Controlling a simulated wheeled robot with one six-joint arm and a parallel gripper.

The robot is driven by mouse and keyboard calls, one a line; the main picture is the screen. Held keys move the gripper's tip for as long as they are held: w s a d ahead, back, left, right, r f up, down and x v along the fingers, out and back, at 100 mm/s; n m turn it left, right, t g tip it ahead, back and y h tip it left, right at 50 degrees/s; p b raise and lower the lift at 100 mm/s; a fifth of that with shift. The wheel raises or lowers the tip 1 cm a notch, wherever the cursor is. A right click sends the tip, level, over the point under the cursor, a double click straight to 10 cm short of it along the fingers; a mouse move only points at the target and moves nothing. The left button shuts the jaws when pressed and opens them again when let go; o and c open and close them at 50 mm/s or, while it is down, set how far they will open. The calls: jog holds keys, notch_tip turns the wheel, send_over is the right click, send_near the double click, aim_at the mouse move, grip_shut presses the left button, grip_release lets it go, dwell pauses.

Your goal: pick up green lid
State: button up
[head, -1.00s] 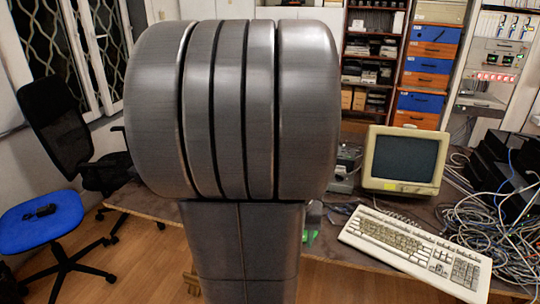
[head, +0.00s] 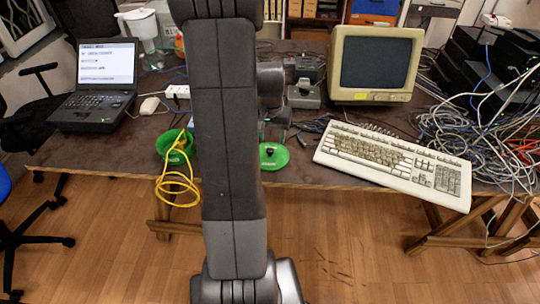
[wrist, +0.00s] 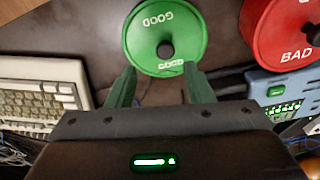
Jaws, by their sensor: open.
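The green lid (wrist: 140,43), marked GOOD, is a round disc with a black knob (wrist: 166,50), at the top centre of the wrist view. In the head view the green lid (head: 275,163) lies near the table's front edge, just right of my arm. My gripper (wrist: 160,70) is open, with green fingers apart at the lid's near rim in the wrist view; nothing is between them. The knob is beyond the fingertips. In the head view my arm hides much of the gripper.
A red lid (wrist: 270,20) marked BAD and a blue device (wrist: 283,88) with green lights are right of the green lid in the wrist view. A keyboard (head: 390,160), monitor (head: 375,62) and cable tangle (head: 480,135) are right in the head view. A green bin (head: 172,143) with yellow cable (head: 177,185) is left.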

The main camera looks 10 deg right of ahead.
aim_at(270, 149)
jog(key=f, duration=0.4)
jog(key=shift+w+a+f, duration=0.25)
jog(key=shift+w, duration=0.1)
jog(key=shift+f, duration=0.6)
grip_shut()
